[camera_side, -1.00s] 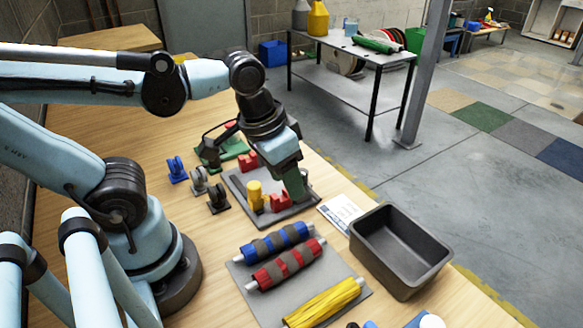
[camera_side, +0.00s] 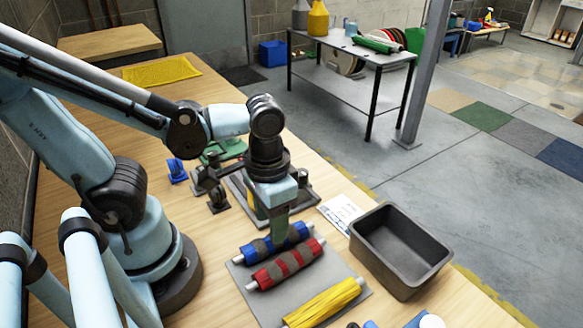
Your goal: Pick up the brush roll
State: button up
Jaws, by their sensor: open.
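Three rolls lie side by side on a grey pad (camera_side: 255,297). One is a blue roll with grey bands (camera_side: 297,233), one a red roll with grey bands (camera_side: 288,265), and the front one a yellow striped roll (camera_side: 325,303). I cannot tell for sure which of them is the brush roll. My gripper (camera_side: 278,236) points down at the blue roll, over its middle, and hides part of it. It is open. Whether its fingertips touch the roll I cannot tell.
A dark empty bin (camera_side: 401,250) stands to the right of the pad. A white card (camera_side: 340,211) lies behind the bin. A fixture plate (camera_side: 238,188) is behind my gripper, partly hidden. Small blue (camera_side: 177,170) and dark (camera_side: 217,200) parts stand to the left.

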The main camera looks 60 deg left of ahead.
jog(key=shift+f, duration=2.8)
jog(key=c, duration=0.9)
jog(key=shift+r, duration=0.2)
